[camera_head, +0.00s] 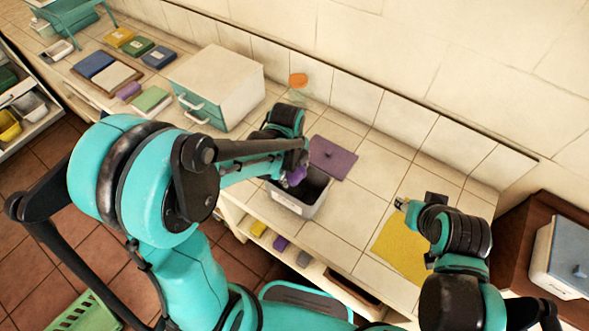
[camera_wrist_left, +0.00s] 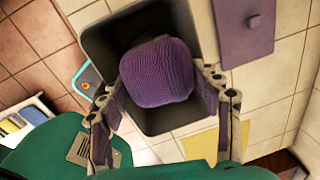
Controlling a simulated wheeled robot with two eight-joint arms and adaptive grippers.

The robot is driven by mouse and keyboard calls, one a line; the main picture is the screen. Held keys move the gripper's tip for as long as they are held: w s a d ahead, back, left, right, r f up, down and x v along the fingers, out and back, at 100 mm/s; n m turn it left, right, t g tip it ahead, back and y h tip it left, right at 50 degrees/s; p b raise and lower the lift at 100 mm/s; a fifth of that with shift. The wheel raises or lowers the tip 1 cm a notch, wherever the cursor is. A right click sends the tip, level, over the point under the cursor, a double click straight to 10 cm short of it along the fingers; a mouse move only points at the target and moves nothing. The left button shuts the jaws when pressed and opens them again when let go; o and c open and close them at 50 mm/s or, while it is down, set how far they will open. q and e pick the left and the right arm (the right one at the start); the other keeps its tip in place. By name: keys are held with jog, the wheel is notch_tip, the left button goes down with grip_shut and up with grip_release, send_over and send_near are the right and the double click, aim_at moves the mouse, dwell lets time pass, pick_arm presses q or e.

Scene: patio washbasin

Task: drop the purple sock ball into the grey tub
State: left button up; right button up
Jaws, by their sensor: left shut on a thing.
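The purple sock ball (camera_wrist_left: 158,72) is held between the fingers of my left gripper (camera_wrist_left: 160,95), which is shut on it. In the head view the sock ball (camera_head: 296,176) shows as a small purple patch at my left gripper (camera_head: 298,165). The grey tub (camera_head: 298,203) stands on the tiled counter, open at the top. In the left wrist view the ball appears in front of the opening of the tub (camera_wrist_left: 100,40), hiding part of its inside. My right gripper (camera_head: 404,206) is over the counter near a yellow cloth; its fingers are too small to judge.
A purple lid-like panel (camera_head: 332,158) lies beside the tub. A yellow cloth (camera_head: 402,248) lies to the right. A white cabinet with teal drawers (camera_head: 216,85) stands left of the tub, and an orange-topped jar (camera_head: 298,82) stands behind. Tiles between tub and cloth are clear.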

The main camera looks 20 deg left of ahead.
pick_arm(q)
jog(key=o, duration=1.2)
jog(key=shift+r, duration=0.15)
jog(key=r, duration=0.8)
jog(key=s+r, duration=0.1)
jog(key=r, duration=0.2)
jog(key=shift+a+r, duration=0.3)
jog(key=shift+r, duration=0.1)
jog(key=n+t+b, duration=0.3)
jog(key=n+b, duration=0.2)
jog(key=n, duration=0.5)
send_near(291, 172)
notch_tip(291, 172, down, 2)
jog(key=a, duration=0.2)
jog(key=s+f+n+t+b, duration=0.1)
jog(key=n, duration=0.3)
jog(key=s+a+f+n+t+b, duration=0.1)
jog(key=s+f+n+b, duration=0.1)
jog(key=n, duration=0.3)
jog(key=s+a+f+n+t+b, duration=0.1)
jog(key=s+f+n, duration=0.1)
jog(key=n, duration=0.2)
jog(key=shift+s+f+n+y+b, duration=0.15)
jog(key=shift+f+n+y+b, duration=0.15)
jog(key=shift+b, duration=0.1)
